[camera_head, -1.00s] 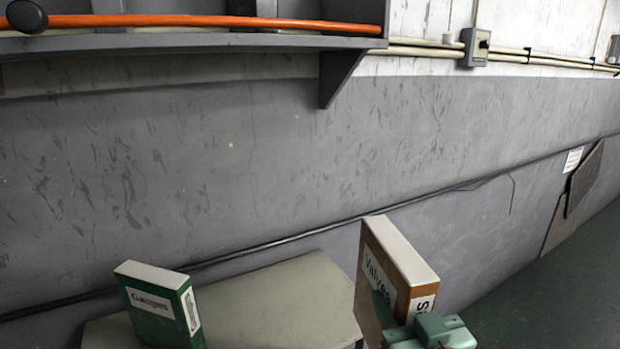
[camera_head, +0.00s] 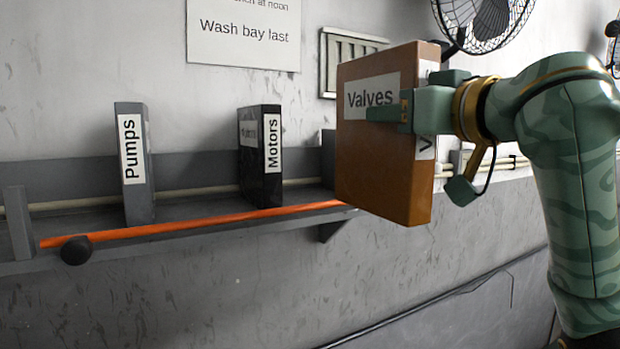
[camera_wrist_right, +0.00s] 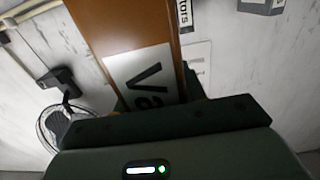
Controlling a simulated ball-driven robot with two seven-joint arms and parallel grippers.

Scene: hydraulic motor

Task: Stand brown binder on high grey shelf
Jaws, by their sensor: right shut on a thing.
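The brown binder (camera_head: 385,165), labelled "Valves", is upright in the air in the head view. My right gripper (camera_head: 410,108) is shut on it, its fingers across the spine side. The right wrist view also shows the binder (camera_wrist_right: 115,25) with part of its white label. The high grey shelf (camera_head: 190,232) is on the wall at the left, with an orange bar along its front. The binder is in front of the shelf's right end and hides part of it. My left gripper is not in view.
A grey "Pumps" binder (camera_head: 135,165) and a black "Motors" binder (camera_head: 261,155) stand on the shelf with a gap between them. A black knob (camera_head: 76,250) sits at the bar's left end. A fan (camera_head: 483,20) is on the wall above the gripper.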

